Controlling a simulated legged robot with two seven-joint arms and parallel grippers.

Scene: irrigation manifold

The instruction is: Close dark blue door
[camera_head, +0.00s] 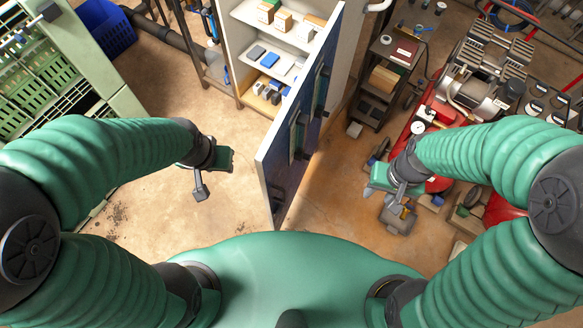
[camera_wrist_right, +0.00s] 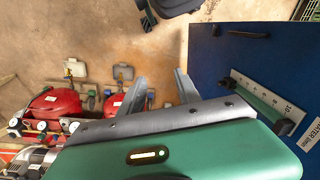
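The dark blue door (camera_head: 312,103) stands swung open from a white cabinet, its edge pointing toward me. Its blue face is on the right side and carries dark fittings. In the right wrist view the door (camera_wrist_right: 217,65) fills the right side, with a ruler-like strip and a dark handle-like bar on it. My right gripper (camera_head: 398,213) is to the right of the door, apart from it. In the right wrist view its two fingers (camera_wrist_right: 160,88) are spread with nothing between them. My left gripper (camera_head: 203,188) hangs left of the door, apart from it; its finger gap is unclear.
The open cabinet (camera_head: 238,45) has shelves with boxes and small items. A dark cart (camera_head: 378,85) and red machinery (camera_head: 430,115) stand at the right. Green crates (camera_head: 45,75) and a blue bin (camera_head: 105,27) are at the left. Floor (camera_head: 235,140) left of the door is clear.

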